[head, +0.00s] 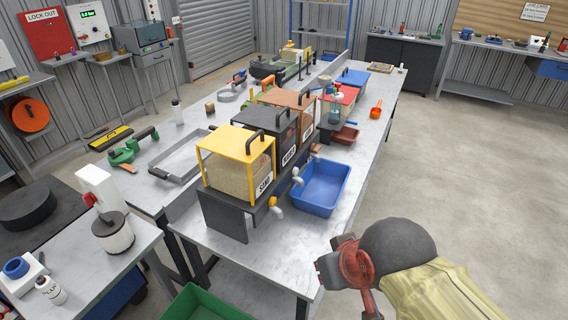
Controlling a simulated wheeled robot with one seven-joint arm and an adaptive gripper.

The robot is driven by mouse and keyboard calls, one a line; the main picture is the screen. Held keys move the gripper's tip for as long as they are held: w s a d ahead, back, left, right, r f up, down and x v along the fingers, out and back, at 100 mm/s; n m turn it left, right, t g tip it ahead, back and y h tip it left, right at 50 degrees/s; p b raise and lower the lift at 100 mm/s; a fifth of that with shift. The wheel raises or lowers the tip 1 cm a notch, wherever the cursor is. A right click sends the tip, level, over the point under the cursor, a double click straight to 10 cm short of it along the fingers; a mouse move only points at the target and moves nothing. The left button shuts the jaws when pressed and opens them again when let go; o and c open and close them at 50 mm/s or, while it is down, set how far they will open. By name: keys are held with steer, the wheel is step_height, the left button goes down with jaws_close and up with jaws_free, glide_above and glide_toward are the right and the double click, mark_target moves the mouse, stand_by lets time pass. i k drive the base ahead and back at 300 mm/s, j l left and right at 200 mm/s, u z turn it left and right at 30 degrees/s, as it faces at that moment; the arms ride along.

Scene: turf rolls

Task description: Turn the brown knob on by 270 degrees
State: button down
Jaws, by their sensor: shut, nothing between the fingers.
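The brown knob (315,149) is a small part low on the front of the brown-lidded bin (290,100), third in a row of bins on the bench. It is partly crowded by neighbouring parts, and its angle is too small to tell. A yellow-orange knob (272,202) sits on the spout of the yellow-framed SAND bin (236,165). A grey knob (297,172) is on the spout of the dark bin (268,128). My gripper (345,272), red and dark, is shut and empty at the lower right, in front of the bench and well apart from the knobs.
A blue tub (321,187) sits on the bench below the spouts, with a small dark red tray (345,135) behind it. An orange scoop (376,109) lies farther back. A green crate (203,304) is at the lower front. The floor to the right is clear.

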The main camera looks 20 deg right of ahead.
mark_target(315, 148)
steer(key=i+l+z, duration=0.2)
steer(key=z, duration=0.2)
steer(key=i+l+z, duration=0.35)
steer(key=k+j, duration=0.05)
